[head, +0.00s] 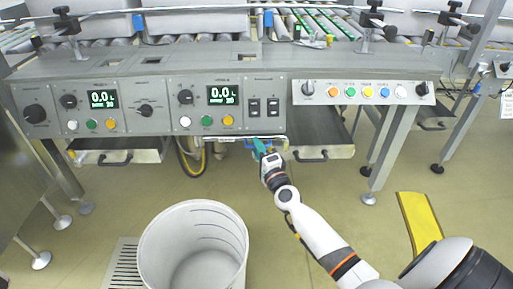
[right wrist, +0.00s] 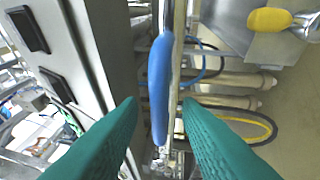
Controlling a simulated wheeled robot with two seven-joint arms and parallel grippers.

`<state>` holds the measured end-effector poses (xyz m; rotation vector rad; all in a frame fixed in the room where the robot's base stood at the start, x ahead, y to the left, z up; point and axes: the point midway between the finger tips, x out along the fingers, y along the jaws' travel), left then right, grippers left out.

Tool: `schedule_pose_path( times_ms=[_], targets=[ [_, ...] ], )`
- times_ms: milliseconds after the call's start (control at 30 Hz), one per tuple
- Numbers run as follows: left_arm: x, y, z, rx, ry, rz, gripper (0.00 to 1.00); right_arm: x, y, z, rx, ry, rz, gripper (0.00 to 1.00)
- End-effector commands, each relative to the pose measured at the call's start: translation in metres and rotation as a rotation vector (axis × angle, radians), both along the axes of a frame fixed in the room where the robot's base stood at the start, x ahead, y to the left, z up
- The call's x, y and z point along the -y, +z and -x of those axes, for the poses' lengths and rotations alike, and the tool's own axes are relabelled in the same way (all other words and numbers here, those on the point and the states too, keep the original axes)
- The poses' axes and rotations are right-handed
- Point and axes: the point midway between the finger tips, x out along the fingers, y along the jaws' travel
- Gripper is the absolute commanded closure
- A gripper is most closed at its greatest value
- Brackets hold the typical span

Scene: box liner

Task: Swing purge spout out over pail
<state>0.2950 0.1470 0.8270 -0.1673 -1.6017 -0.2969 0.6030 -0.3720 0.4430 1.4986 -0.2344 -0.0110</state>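A thin metal pipe (head: 215,138), which looks like the purge spout, runs along under the front edge of the control panel. A blue grip (right wrist: 160,85) on it shows in the right wrist view; in the head view it is mostly hidden behind my gripper. My right gripper (head: 259,150) is just below the panel at the pipe's right part. In the wrist view its green fingertips (right wrist: 160,106) are apart, one on each side of the blue grip, with gaps visible. The pail (head: 158,252), large and pale, stands open and empty on the floor, left of my right arm. My left gripper is not in view.
The grey control panel (head: 270,92) with knobs and displays is directly above. Trays (head: 318,148) with handles hang under it on both sides. Hoses (head: 186,160) hang behind the pipe. A yellow floor piece (head: 420,222) lies at the right. Floor between panel and pail is clear.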

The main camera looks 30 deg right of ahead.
Motion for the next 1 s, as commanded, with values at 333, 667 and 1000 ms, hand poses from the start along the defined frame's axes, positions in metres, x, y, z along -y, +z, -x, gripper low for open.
schedule_pose_path(
  times_ms=[333,667,1000],
  targets=[
    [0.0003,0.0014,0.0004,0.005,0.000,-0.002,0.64,0.0014,0.0019,-0.0120,0.000,0.001,0.000,0.69],
    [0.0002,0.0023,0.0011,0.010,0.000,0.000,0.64,0.0015,0.0017,-0.0116,0.000,0.001,0.000,1.00],
    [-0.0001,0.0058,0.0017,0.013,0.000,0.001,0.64,0.0000,0.0023,-0.0104,-0.002,-0.008,0.000,1.00]
  ],
)
